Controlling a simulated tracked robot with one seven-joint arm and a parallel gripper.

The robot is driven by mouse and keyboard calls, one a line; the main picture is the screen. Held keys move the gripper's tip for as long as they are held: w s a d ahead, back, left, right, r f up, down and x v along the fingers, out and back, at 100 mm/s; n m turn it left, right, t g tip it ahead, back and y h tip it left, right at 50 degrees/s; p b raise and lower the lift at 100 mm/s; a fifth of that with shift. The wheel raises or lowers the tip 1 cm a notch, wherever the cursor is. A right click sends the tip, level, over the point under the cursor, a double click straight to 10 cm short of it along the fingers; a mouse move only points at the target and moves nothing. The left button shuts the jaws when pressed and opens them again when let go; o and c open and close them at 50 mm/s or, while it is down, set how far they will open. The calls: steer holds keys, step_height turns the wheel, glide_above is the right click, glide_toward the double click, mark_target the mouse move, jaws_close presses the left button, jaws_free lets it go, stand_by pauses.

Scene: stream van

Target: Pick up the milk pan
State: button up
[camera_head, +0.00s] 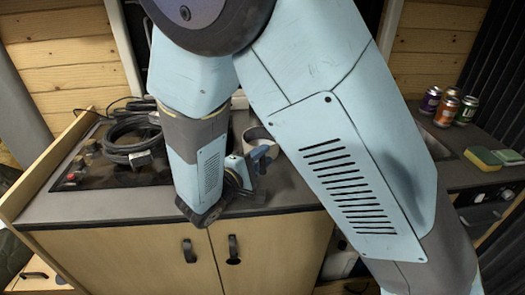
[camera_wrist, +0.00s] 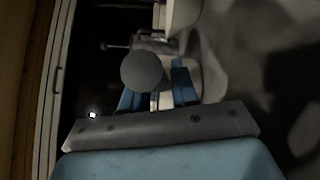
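The milk pan (camera_head: 258,136) appears in the head view as a pale, rounded vessel on the grey counter, partly hidden behind my gripper (camera_head: 250,163). In the wrist view, a grey round end (camera_wrist: 143,70), which looks like the pan's handle seen end-on, is in front of my gripper's blue fingers (camera_wrist: 157,92). A pale curved surface, likely the pan's body, is at the top of that view. The fingers are apart, one on each side of a narrow gap. Whether they press on the handle is unclear.
A dark hob (camera_head: 95,180) with a coiled black hose (camera_head: 130,135) lies left of my gripper. Several cans (camera_head: 444,107) and a yellow-green sponge (camera_head: 483,158) stand on the right counter. My arm hides the middle.

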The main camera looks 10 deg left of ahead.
jaws_close()
steer(key=shift+r, duration=0.15)
stand_by(0.4)
